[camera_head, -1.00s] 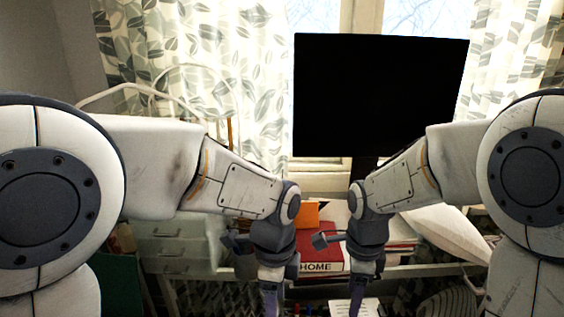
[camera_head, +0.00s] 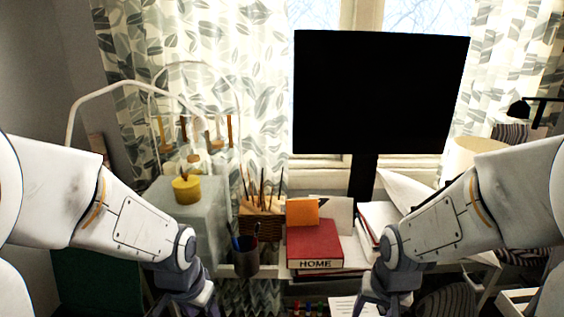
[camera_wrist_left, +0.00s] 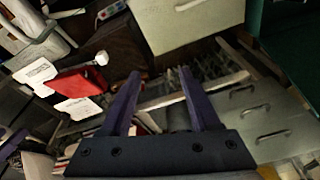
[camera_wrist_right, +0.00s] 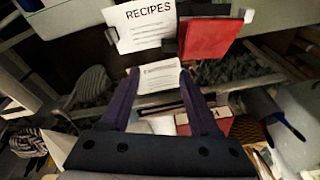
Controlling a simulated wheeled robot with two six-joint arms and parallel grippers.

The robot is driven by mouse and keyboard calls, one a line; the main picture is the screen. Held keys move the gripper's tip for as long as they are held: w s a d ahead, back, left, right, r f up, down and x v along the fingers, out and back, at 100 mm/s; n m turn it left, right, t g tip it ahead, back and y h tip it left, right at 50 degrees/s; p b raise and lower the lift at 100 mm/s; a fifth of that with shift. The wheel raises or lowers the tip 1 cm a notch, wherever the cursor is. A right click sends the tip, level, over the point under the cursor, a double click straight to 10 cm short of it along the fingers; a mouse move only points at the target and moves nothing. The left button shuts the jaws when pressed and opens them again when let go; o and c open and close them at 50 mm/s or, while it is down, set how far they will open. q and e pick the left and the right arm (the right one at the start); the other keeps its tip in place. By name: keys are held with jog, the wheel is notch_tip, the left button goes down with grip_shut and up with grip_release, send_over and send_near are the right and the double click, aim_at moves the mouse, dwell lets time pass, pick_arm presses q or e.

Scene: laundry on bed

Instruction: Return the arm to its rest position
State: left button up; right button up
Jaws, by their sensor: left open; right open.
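My left arm (camera_head: 125,222) comes in from the left of the head view and bends down at the wrist near the bottom edge. Its fingertips are below the picture there. In the left wrist view my left gripper (camera_wrist_left: 157,85) is open, with two purple fingers apart and nothing between them. My right arm (camera_head: 450,215) comes in from the right and also bends down at the wrist. In the right wrist view my right gripper (camera_wrist_right: 160,82) is open, its purple fingers apart and holding nothing. A printed paper shows beyond them.
A desk holds a red HOME book (camera_head: 314,243), a black monitor (camera_head: 380,95) and a dark pen cup (camera_head: 246,260). A grey cabinet with a yellow pot (camera_head: 187,190) stands at the left. Papers and a red folder (camera_wrist_right: 208,36) show in the right wrist view.

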pick_arm(q)
jog(key=s+d+r+m+g, duration=0.2)
jog(key=s+d+r, duration=0.3)
jog(key=s+d, duration=0.6)
jog(key=s+m, duration=0.1)
jog(key=s, duration=0.3)
jog(key=shift+m+h, duration=0.4)
pick_arm(e)
jog(key=s+a+r+n+g, duration=0.1)
jog(key=s+a+r+n, duration=0.1)
jog(key=s+a+n, duration=0.3)
jog(key=s+a+r+n+g+y, duration=0.1)
jog(key=s+a+r+n, duration=0.2)
jog(key=s+a+n, duration=0.3)
jog(key=s+a, duration=0.2)
jog(key=s, duration=0.1)
jog(key=shift+s, duration=0.35)
